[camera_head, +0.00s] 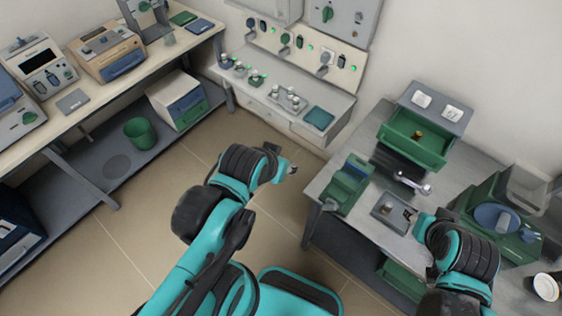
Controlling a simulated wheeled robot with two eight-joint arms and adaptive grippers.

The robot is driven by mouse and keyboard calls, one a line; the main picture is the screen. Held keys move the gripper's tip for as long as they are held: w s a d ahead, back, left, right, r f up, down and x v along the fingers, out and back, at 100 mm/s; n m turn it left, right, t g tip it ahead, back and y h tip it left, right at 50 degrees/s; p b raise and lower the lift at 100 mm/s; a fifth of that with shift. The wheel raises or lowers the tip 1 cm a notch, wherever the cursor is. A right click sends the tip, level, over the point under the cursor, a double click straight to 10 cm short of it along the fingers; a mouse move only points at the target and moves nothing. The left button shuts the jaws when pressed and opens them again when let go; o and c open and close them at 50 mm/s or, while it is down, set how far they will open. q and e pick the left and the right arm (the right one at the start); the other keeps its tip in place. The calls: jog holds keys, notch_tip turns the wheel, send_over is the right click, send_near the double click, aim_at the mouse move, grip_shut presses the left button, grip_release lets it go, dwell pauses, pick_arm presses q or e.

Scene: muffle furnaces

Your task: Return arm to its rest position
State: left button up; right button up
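My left arm reaches in from the bottom, and its gripper (281,161) is over the floor, left of the right-hand table. Its two fingertips look spread apart, with nothing seen between them. My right arm comes in at the lower right. Its gripper (410,214) is at the right edge of a small grey tray (383,219) on the grey table (358,142). The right fingers are small and dark, partly hidden by the wrist, so their opening and any contact with the tray are unclear.
A silver-ended tool (412,183) and a green rack (347,185) lie near the tray. The tiled floor (140,220) is clear beside my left arm.

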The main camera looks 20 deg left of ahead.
jog(key=shift+f, duration=0.1)
notch_tip(320, 180, down, 8)
jog(key=b, duration=0.8)
jog(key=shift+c, duration=0.3)
